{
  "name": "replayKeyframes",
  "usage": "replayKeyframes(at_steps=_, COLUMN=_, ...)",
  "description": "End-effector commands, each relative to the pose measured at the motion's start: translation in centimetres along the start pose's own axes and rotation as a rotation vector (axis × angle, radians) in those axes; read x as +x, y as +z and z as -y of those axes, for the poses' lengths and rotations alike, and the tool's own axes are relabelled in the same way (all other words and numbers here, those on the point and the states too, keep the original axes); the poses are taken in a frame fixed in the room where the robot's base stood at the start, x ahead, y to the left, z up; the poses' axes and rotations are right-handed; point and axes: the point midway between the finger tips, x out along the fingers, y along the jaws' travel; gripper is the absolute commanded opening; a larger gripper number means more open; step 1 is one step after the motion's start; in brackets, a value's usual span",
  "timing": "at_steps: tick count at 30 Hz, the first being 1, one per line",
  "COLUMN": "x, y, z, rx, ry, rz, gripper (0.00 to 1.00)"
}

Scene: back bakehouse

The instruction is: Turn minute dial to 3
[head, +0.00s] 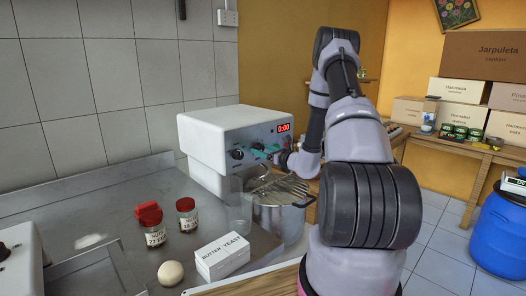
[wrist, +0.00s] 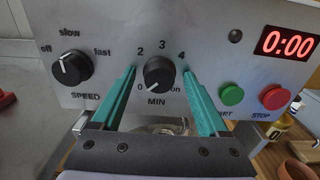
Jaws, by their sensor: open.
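The MIN dial (wrist: 160,73) is a black round knob on the mixer's grey front panel, with the numbers 0, 2, 3 and 4 visible around it. Its white mark appears to point down-left towards 0. My gripper (wrist: 160,69) is open, with one teal finger on each side of the dial. Gaps show between the fingers and the knob, and the fingers partly cover the scale. In the head view my gripper (head: 267,150) is at the front panel of the white mixer (head: 215,128). The red display (wrist: 288,43) reads 0:00.
The SPEED knob (wrist: 71,69) is left of the MIN dial. The green button (wrist: 232,94) and red STOP button (wrist: 275,97) are to its right. Below the mixer head is a metal bowl (head: 285,222) with a wire guard. Jars and a butter yeast box (head: 222,256) stand on the counter.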

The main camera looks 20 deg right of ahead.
Motion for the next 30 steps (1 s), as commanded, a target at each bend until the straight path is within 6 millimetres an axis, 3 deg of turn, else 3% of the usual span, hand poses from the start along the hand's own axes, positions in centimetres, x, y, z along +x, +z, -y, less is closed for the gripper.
replayKeyframes(at_steps=6, x=0.02, y=0.01, z=-0.01, rx=0.000, ry=0.000, rz=0.000, gripper=0.77)
replayKeyframes(at_steps=12, x=0.01, y=0.02, z=-0.02, rx=0.000, ry=0.000, rz=0.000, gripper=0.01)
replayKeyframes(at_steps=23, x=0.02, y=0.04, z=-0.03, rx=0.053, ry=0.001, rz=0.001, gripper=0.00)
replayKeyframes(at_steps=30, x=0.03, y=0.05, z=-0.02, rx=0.208, ry=0.001, rz=0.001, gripper=0.00)
